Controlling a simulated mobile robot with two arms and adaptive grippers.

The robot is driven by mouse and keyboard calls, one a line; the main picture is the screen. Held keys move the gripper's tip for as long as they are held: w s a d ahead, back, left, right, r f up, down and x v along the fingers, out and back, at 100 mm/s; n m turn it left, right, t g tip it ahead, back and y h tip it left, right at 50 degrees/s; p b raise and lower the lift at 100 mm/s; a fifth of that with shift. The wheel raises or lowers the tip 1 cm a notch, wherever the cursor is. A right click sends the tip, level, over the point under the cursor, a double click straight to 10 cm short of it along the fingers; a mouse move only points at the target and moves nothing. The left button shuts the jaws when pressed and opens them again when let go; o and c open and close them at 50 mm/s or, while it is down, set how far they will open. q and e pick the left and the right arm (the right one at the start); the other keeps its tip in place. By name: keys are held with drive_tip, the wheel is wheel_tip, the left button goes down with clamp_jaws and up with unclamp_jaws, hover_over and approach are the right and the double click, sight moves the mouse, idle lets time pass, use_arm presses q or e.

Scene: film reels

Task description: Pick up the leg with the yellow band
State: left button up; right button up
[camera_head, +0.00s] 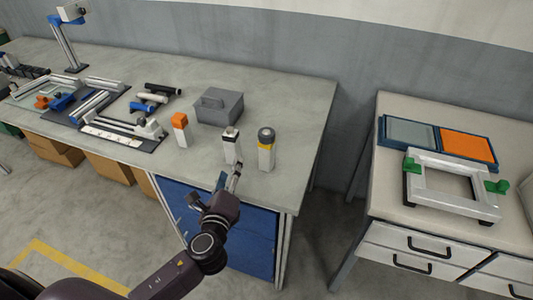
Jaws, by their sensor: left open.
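The leg with the yellow band (266,154) is a short white post with a grey round top and a yellow band under it. It stands upright near the right front edge of the long workbench. A white leg with a dark band (231,148) stands just left of it, and a white leg with an orange top (180,131) stands farther left. My left gripper (217,184) is open at the bench's front edge, in front of the dark-banded leg and left of the yellow-banded one. It appears to hold nothing. My right gripper is out of view.
A grey box (219,106) sits behind the legs. Metal rails, black and white cylinders (157,93) and a small stand (72,40) fill the bench's left. A second table (386,180) at right holds a white frame with green clips (450,187) and blue-edged trays. The bench's back right is clear.

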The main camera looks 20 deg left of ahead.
sight(264, 150)
use_arm(q)
drive_tip(key=w+d+m+h, duration=0.1)
drive_tip(key=m, duration=0.3)
drive_tip(key=w+d+m+t+h, duration=0.1)
drive_tip(key=w+d+m+h, duration=0.1)
drive_tip(key=m, duration=0.2)
drive_tip(key=w+d+m+t+h, duration=0.1)
drive_tip(key=d+m+h, duration=0.1)
drive_tip(key=m, duration=0.3)
drive_tip(key=shift+w+d+r, duration=0.25)
drive_tip(key=shift+w+r, duration=0.05)
drive_tip(key=shift+w, duration=0.05)
drive_tip(key=shift+w+d+f+m+h, duration=0.1)
drive_tip(key=shift+d+m+h, duration=0.1)
drive_tip(key=shift+m, duration=0.15)
drive_tip(key=shift+w+d+f+m+h, duration=0.1)
drive_tip(key=shift+m+h, duration=0.1)
drive_tip(key=shift+m, duration=0.15)
drive_tip(key=shift+w, duration=0.3)
drive_tip(key=shift+w+d+p, duration=0.25)
drive_tip(key=shift+w, duration=1.55)
drive_tip(key=shift+w+d+p, duration=0.2)
drive_tip(key=shift+w+p, duration=0.05)
drive_tip(key=shift+w, duration=1.5)
drive_tip(key=shift+c, duration=0.5)
clamp_jaws()
